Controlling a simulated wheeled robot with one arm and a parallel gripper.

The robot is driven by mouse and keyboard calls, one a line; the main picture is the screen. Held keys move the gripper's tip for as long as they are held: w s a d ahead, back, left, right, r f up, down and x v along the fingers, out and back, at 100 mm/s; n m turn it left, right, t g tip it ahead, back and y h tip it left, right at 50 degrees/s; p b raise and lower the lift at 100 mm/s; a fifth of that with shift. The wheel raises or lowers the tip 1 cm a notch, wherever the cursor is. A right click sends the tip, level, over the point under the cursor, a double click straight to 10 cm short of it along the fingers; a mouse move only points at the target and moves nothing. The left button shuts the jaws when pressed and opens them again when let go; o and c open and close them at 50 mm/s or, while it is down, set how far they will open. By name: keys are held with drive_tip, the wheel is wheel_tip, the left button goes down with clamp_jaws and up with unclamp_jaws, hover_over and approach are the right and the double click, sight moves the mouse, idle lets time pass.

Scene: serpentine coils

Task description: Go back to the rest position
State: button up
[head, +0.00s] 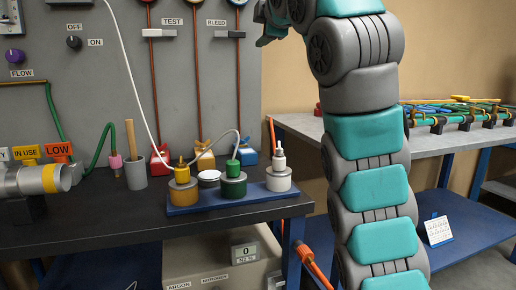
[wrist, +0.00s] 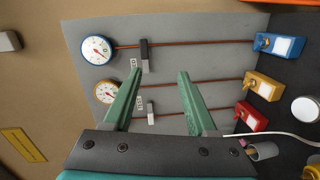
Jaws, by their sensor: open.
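My gripper (wrist: 160,76) is open in the wrist view. Its two green fingers stand apart with nothing between them, in front of the grey panel (wrist: 215,75). In the head view my teal and grey arm rises at right of centre and bends left at the top edge. The gripper end there is mostly cut off, so its fingers cannot be made out. The arm's end is high, above the dark workbench (head: 110,225).
A grey cylinder (head: 22,182) lies at left. A cup (head: 135,172) stands behind. A second table (head: 440,142) with coloured pipes stands at right, behind my arm. A box (head: 205,265) sits below the bench.

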drive_tip(key=w+d+f+m+g+h, duration=0.1)
drive_tip(key=d+f+m+g+h, duration=0.1)
drive_tip(key=d+f+m, duration=0.3)
drive_tip(key=w+d+f+m+g+h, duration=0.1)
drive_tip(key=d+f+m+g, duration=0.15)
drive_tip(key=f, duration=0.35)
drive_tip(key=s+d+f+m+g+h, duration=0.1)
drive_tip(key=s+d+f+m+g, duration=0.2)
drive_tip(key=f, duration=0.5)
drive_tip(key=s+d+f+m+g, duration=0.2)
drive_tip(key=s+f, duration=0.3)
drive_tip(key=f, duration=0.2)
drive_tip(key=s+f+m+g, duration=0.3)
drive_tip(key=s+f+g, duration=0.1)
drive_tip(key=s+f, duration=1.2)
drive_tip(key=s+d+f+m+g, duration=0.1)
drive_tip(key=s+f+m+g, duration=0.3)
drive_tip(key=s+f, duration=1.2)
drive_tip(key=s, duration=0.7)
drive_tip(key=shift+s+d+f, duration=0.15)
drive_tip(key=shift+d+f, duration=0.05)
drive_tip(key=shift+f, duration=0.2)
drive_tip(key=shift+g, duration=0.25)
